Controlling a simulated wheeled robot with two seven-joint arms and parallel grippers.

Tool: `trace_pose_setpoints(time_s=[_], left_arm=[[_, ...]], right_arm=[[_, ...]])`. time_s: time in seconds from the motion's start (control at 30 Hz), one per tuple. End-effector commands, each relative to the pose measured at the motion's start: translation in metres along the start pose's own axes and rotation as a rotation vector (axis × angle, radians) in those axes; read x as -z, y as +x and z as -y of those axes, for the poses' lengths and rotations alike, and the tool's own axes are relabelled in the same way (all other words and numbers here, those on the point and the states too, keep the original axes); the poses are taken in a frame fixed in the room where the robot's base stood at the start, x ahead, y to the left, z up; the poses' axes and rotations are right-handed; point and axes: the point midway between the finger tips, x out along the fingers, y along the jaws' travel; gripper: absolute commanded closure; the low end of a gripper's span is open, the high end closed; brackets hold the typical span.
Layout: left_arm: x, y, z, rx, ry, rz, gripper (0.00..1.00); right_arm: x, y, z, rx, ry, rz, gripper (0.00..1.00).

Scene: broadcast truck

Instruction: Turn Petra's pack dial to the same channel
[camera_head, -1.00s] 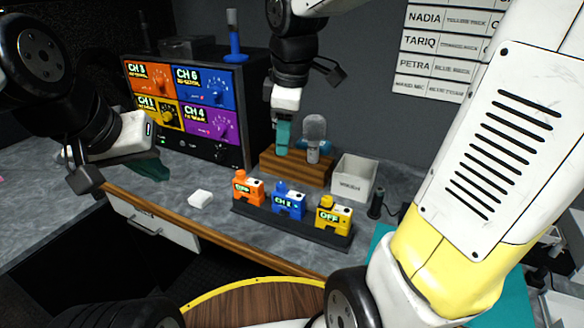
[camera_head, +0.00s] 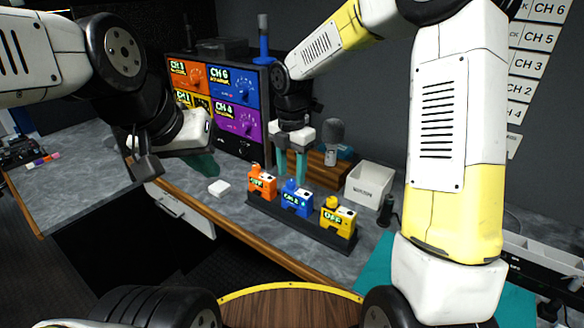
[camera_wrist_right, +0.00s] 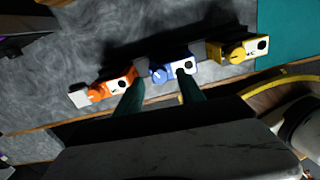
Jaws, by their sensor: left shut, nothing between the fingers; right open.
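The blue pack (camera_head: 296,199) stands in a dark rack between the orange pack (camera_head: 262,184) and the yellow pack (camera_head: 336,219). Its small screen seems to read CH 6, though the digit is hard to make out; the other two seem to read OFF. My right gripper (camera_head: 291,166) is open, fingers down, just above and behind the blue pack. In the right wrist view the blue pack (camera_wrist_right: 182,68) and its round dial (camera_wrist_right: 160,76) show between the spread fingertips, with no clear contact. My left gripper (camera_head: 206,166) is shut and empty, above the counter at left.
A base-station panel (camera_head: 236,101) with coloured channel modules stands at the back left. Behind the packs are a wooden block (camera_head: 322,174) with a microphone and a white bin (camera_head: 368,184). A small white block (camera_head: 219,187) lies left of the packs. A channel list hangs at right.

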Motion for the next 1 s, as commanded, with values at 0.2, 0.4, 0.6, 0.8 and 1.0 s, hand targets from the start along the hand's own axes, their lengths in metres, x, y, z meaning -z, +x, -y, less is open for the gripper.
trace_pose_setpoints(time_s=[0.2, 0.4, 0.6, 0.8, 1.0], left_arm=[[0.000, 0.000, 0.000, 0.000, 0.000, 0.000, 1.00], [0.000, 0.000, 0.000, 0.000, 0.000, 0.000, 1.00], [0.000, 0.000, 0.000, 0.000, 0.000, 0.000, 1.00], [0.000, 0.000, 0.000, 0.000, 0.000, 0.000, 1.00], [0.000, 0.000, 0.000, 0.000, 0.000, 0.000, 1.00]], right_arm=[[0.000, 0.019, 0.000, 0.000, 0.000, 0.000, 0.54], [0.000, 0.021, 0.000, 0.000, 0.001, 0.000, 0.54], [0.000, 0.021, 0.000, 0.000, 0.001, 0.000, 0.78], [0.000, 0.021, 0.000, -0.001, 0.002, 0.000, 1.00], [0.000, 0.021, 0.000, -0.001, 0.015, 0.000, 1.00]])
